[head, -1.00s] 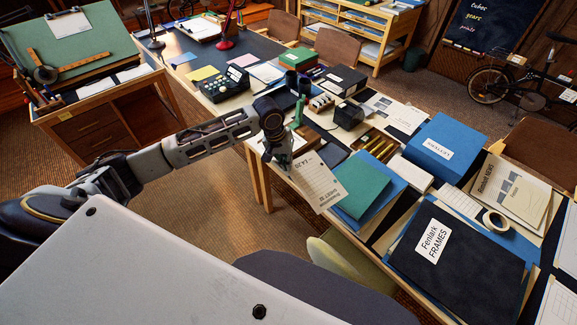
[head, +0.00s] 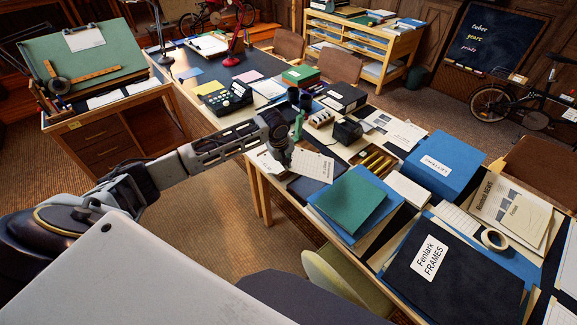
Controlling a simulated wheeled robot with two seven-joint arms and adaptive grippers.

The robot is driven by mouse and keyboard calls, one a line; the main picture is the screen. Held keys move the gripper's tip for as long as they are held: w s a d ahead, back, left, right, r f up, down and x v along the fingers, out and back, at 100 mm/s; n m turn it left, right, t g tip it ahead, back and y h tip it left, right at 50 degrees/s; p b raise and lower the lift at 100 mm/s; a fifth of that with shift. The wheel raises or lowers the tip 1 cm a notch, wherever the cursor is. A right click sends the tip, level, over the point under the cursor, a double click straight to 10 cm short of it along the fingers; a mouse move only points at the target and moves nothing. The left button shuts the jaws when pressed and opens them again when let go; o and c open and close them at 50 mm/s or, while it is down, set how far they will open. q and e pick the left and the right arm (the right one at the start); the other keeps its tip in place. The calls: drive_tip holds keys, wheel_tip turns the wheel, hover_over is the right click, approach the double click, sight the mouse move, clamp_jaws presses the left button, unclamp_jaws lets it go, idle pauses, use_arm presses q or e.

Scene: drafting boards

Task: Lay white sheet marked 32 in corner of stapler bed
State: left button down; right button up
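A white sheet (head: 312,164) with printed lines lies nearly level at the left edge of the long desk, beside a green upright part (head: 298,124). Its marking is too small to read. My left gripper (head: 284,160) points down at the sheet and appears shut on it. The arm hides part of the sheet, and the fingertips are dark and small. I cannot tell whether the sheet touches the surface below. I cannot make out the stapler bed for certain; the green part may belong to it. My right gripper is not in view.
A green folder (head: 352,198) on a blue one lies just right of the sheet. A tray of brass-coloured pieces (head: 374,163), a black box (head: 346,131) and a blue box (head: 441,163) crowd the desk. A chair (head: 340,280) stands at the front edge.

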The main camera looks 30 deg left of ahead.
use_arm(q)
drive_tip(key=w+a+f+n+g+y, duration=0.1)
drive_tip(key=w+a+n, duration=0.3)
drive_tip(key=a+n, duration=0.4)
drive_tip(key=shift+f+n+y, duration=0.25)
drive_tip(key=shift+n+y, duration=0.65)
drive_tip(key=shift+n, duration=0.3)
drive_tip(key=shift+f, duration=0.1)
drive_tip(key=shift+f+b, duration=2.2)
drive_tip(key=shift+b, duration=0.5)
drive_tip(key=shift+f, duration=0.9)
drive_tip(key=c, duration=2.1)
unclamp_jaws()
